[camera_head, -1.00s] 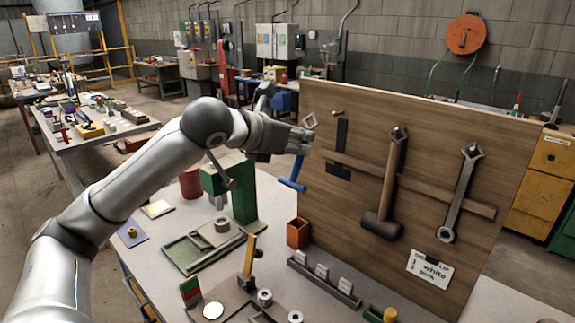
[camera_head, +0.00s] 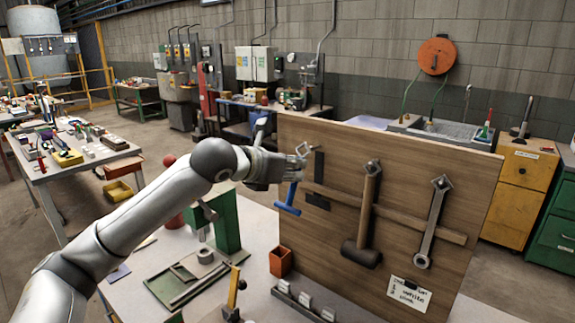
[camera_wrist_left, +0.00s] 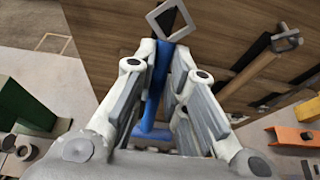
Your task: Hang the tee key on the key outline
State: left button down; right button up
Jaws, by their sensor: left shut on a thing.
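The tee key (camera_head: 289,198) is blue with a crossbar at its lower end and a square metal loop (camera_head: 303,149) at its top. My left gripper (camera_head: 292,166) is shut on its shaft, just left of the black key outline (camera_head: 318,164) on the wooden board. In the left wrist view, the fingers (camera_wrist_left: 160,85) close around the blue shaft (camera_wrist_left: 157,78). The loop (camera_wrist_left: 168,18) rises beyond the fingertips and the crossbar lies low between them. The key appears upright, in front of the board; I cannot tell whether the loop touches a peg. My right gripper is not in view.
A hammer (camera_head: 367,205) and a wrench (camera_head: 432,222) hang by square loops on the board (camera_head: 400,167), right of the outline. A wooden rail (camera_head: 400,219) crosses the board. An orange box (camera_head: 281,262) and a green press (camera_head: 226,221) stand on the bench below.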

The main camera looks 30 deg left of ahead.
pick_arm(q)
jog(key=shift+w+d+p, duration=0.15)
jog(key=shift+w+p, duration=0.6)
jog(key=shift+w, duration=0.3)
jog(key=shift+w+d+p, duration=0.1)
jog(key=shift+w+p, duration=0.5)
jog(key=shift+w, duration=0.15)
jog(key=shift+w+d+f+b, duration=0.1)
jog(key=shift+w+f+b, duration=0.55)
jog(key=shift+b, duration=0.4)
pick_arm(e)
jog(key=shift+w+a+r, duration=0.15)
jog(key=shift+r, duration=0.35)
pick_arm(q)
jog(key=c, duration=1.4)
grip_release()
jog(key=shift+o, duration=0.2)
jog(key=shift+s, duration=0.1)
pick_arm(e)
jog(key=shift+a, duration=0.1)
